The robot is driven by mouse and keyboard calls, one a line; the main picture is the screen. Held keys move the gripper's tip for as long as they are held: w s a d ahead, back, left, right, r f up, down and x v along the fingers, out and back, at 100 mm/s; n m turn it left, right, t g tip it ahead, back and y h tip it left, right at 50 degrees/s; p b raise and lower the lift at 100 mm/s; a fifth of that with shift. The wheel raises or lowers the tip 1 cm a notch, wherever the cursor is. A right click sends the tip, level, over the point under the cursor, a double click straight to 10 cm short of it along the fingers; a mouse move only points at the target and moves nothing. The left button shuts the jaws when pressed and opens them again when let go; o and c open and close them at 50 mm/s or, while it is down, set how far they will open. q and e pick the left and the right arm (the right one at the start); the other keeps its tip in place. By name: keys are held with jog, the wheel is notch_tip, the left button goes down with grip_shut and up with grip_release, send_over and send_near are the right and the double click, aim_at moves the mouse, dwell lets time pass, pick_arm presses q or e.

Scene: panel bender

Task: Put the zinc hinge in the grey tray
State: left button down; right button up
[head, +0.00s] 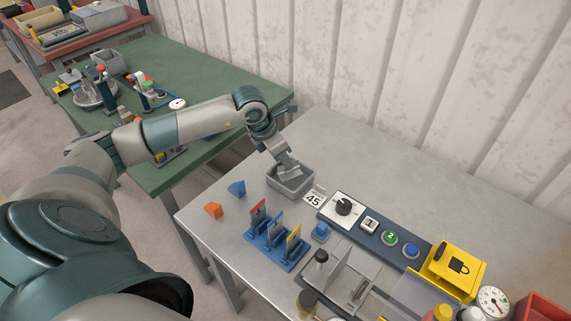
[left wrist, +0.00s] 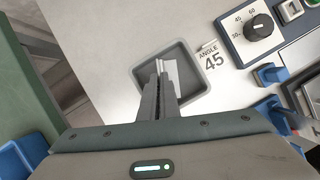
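The grey tray (head: 290,188) is a small square open box on the metal table. It also shows in the left wrist view (left wrist: 205,92). My left gripper (head: 285,166) points down into the tray. In the left wrist view its fingers (left wrist: 157,85) are close together, and a pale, bent metal piece, which looks like the zinc hinge (left wrist: 170,74), sits at the tips. The fingers look shut on one thin leaf of it. The hinge is within the tray's outline; whether it touches the floor I cannot tell. My right gripper is not in view.
An "angle 45" card (head: 313,199) and a control panel with a dial (head: 343,207) stand right of the tray. A blue rack (head: 275,245) and blue and orange wedges (head: 214,210) lie nearer. A green table (head: 215,75) stands behind my arm.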

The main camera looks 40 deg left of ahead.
pick_arm(q)
jog(key=shift+f+p, duration=0.4)
jog(key=shift+f, duration=0.75)
jog(key=shift+f, duration=0.15)
jog(key=c, duration=2)
grip_release()
jog(key=shift+r, duration=0.2)
